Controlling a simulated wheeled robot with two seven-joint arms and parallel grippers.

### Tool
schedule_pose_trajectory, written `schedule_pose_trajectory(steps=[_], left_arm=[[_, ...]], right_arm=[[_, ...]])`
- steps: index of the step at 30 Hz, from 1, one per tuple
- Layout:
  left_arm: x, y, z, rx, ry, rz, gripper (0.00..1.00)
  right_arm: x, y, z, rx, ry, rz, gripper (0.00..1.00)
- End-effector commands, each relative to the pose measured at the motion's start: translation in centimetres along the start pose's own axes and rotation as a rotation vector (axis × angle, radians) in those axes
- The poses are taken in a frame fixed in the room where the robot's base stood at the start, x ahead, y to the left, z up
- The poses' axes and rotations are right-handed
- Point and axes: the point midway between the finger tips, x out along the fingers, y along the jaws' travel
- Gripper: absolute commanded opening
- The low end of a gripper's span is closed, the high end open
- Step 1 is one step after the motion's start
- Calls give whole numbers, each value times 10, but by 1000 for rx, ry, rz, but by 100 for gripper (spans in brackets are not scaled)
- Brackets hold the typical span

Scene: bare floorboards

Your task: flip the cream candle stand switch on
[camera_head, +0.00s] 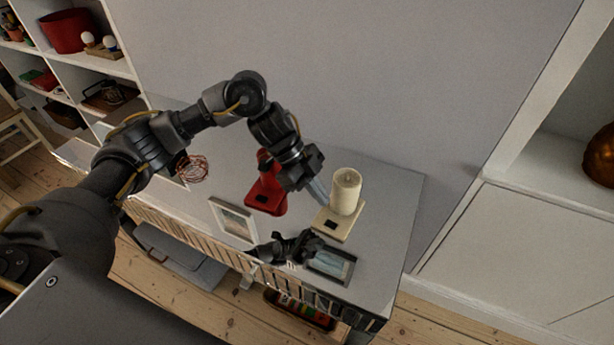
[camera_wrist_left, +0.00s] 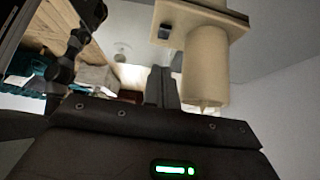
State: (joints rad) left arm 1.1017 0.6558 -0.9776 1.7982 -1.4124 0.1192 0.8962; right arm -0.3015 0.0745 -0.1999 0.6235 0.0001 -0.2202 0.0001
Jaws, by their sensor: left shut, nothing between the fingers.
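The cream candle stand (camera_head: 347,222) is on the grey tabletop, with a thick cream candle (camera_head: 345,191) upright on it and a small dark switch (camera_head: 331,224) on its base. In the left wrist view the stand (camera_wrist_left: 210,22) appears upside down, with the dark switch (camera_wrist_left: 164,32) at the base's left end and the candle (camera_wrist_left: 205,75) pointing down. My left gripper (camera_head: 319,194) is shut and empty, just left of the candle and above the base. Its closed fingers (camera_wrist_left: 160,86) look apart from the switch. My right gripper is not identifiable.
A red object (camera_head: 266,192) stands left of the candle stand. A picture frame (camera_head: 233,219), another frame (camera_head: 331,264) and a dark object (camera_head: 287,249) are along the front edge. A copper wire item (camera_head: 192,169) is farther left. The tabletop right of the stand is clear.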

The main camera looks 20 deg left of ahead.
Motion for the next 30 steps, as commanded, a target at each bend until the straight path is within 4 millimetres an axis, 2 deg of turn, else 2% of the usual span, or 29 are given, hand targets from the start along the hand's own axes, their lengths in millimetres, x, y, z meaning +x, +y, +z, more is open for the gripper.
schedule_pose_trajectory(steps=[4, 6, 12, 26, 30], left_arm=[[29, 1, -1, -1, 1, 4, 0], [36, 1, 9, -6, -1, 2, 0], [50, 0, 24, -2, 0, 0, 0], [55, 0, 29, -1, 1, -1, 0], [55, 6, 42, -23, 52, -8, 0]], right_arm=[[-5, 1, 0, -1, 0, 1, 36], [-6, 2, 0, -1, 0, 2, 36], [-8, 5, 0, -3, -2, 5, 36], [-8, 6, 1, -3, -4, 6, 36], [-3, 6, -1, -3, -1, 7, 36]])
